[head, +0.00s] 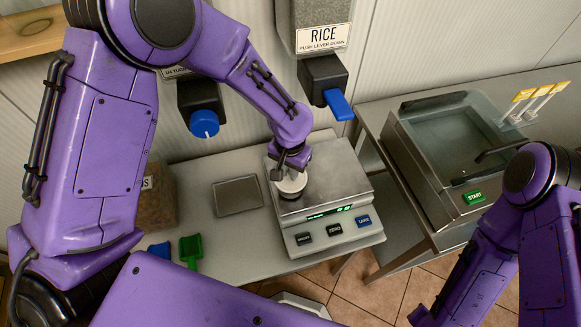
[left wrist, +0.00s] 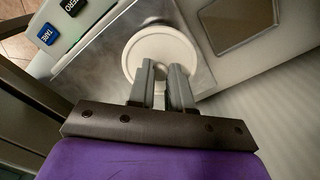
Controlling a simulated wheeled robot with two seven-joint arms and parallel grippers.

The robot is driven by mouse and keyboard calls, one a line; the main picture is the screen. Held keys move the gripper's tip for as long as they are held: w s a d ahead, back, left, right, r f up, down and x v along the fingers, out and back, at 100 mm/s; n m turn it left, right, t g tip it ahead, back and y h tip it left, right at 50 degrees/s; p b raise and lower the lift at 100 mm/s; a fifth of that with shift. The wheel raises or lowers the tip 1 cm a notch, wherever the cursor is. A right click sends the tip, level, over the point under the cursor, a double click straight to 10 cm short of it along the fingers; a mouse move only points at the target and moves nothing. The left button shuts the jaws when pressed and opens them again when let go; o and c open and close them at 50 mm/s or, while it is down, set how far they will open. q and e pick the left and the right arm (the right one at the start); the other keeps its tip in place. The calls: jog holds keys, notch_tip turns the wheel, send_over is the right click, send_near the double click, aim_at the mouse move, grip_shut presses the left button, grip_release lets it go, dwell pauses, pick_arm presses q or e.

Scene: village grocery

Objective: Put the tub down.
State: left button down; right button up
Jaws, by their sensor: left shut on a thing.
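The tub (head: 292,186) is a small round container with a pale lid and a darker side. It is over the left part of the steel pan of the scale (head: 335,180); I cannot tell whether its base touches the pan. My left gripper (head: 290,170) points down and is shut on the tub. The tub's base is hidden there. My right arm shows at the right of the head view, but its gripper is out of view.
A square grey plate (head: 238,195) lies on the counter left of the scale. Green (head: 191,250) and blue scoops lie at front left, near a brown bag (head: 158,197). The rice dispenser's blue lever (head: 338,104) hangs behind the scale.

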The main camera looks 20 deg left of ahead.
pick_arm(q)
jog(key=shift+f, duration=0.3)
jog(key=shift+w+f, duration=0.15)
jog(key=shift+f, duration=0.25)
jog(key=c, duration=1.1)
grip_release()
jog(key=shift+r, duration=0.1)
jog(key=shift+o, duration=0.2)
pick_arm(e)
jog(key=shift+r, duration=0.25)
pick_arm(q)
notch_tip(320, 180, up, 12)
jog(key=b, duration=0.2)
jog(key=shift+r+b, duration=0.15)
jog(key=shift+b, duration=0.2)
pick_arm(e)
notch_tip(320, 180, down, 2)
jog(key=shift+f, duration=0.25)
